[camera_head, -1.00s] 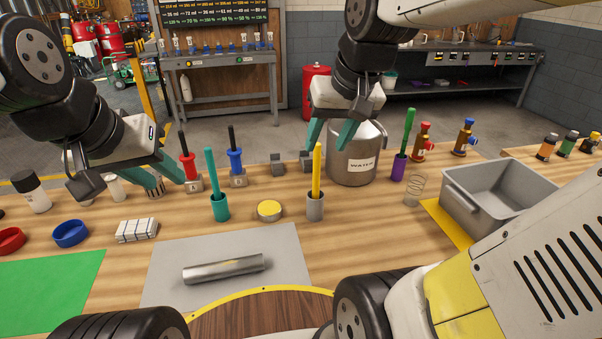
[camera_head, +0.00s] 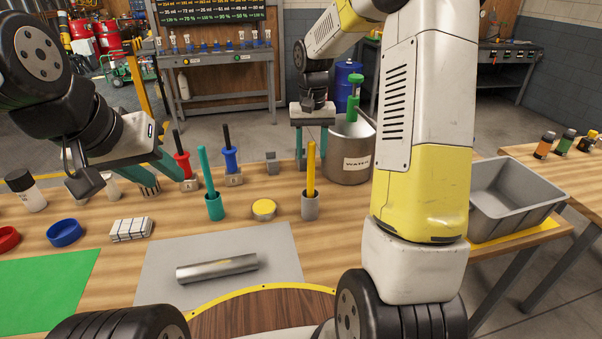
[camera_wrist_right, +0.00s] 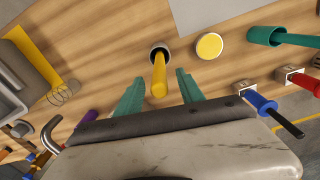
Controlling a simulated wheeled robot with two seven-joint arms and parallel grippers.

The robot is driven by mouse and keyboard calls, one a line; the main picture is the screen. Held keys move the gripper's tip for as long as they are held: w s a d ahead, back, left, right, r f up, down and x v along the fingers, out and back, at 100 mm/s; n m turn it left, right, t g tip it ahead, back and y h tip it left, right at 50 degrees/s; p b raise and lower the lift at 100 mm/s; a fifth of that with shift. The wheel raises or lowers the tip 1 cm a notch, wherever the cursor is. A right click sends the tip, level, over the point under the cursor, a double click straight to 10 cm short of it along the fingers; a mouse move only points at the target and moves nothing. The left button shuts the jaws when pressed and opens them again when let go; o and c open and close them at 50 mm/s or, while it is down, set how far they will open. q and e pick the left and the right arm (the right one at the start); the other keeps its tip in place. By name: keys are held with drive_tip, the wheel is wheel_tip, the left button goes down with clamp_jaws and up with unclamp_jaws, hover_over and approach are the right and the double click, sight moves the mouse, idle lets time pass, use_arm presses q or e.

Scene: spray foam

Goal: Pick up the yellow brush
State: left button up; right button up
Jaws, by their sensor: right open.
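The yellow brush (camera_head: 311,172) stands upright in a small grey cup (camera_head: 310,208) on the wooden table. The right wrist view also shows the yellow brush (camera_wrist_right: 159,75) in its cup (camera_wrist_right: 159,50). My right gripper (camera_head: 314,158) is open just behind the brush's upper part, a finger on either side in the head view. In the right wrist view my right gripper (camera_wrist_right: 158,82) has its teal fingers apart, with the brush between their tips; no contact shows. My left gripper (camera_head: 162,176) is open and empty at the left, near the red-handled tool (camera_head: 182,165).
A teal brush (camera_head: 209,172) in a teal cup and a yellow-topped round tin (camera_head: 264,209) stand left of the brush. The metal WATER pot (camera_head: 349,150) stands close on the right. A grey bin (camera_head: 515,195) is farther right, partly hidden by my right arm.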

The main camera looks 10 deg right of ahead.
sight(311, 165)
drive_tip(key=f, duration=0.5)
drive_tip(key=shift+s, duration=0.2)
clamp_jaws()
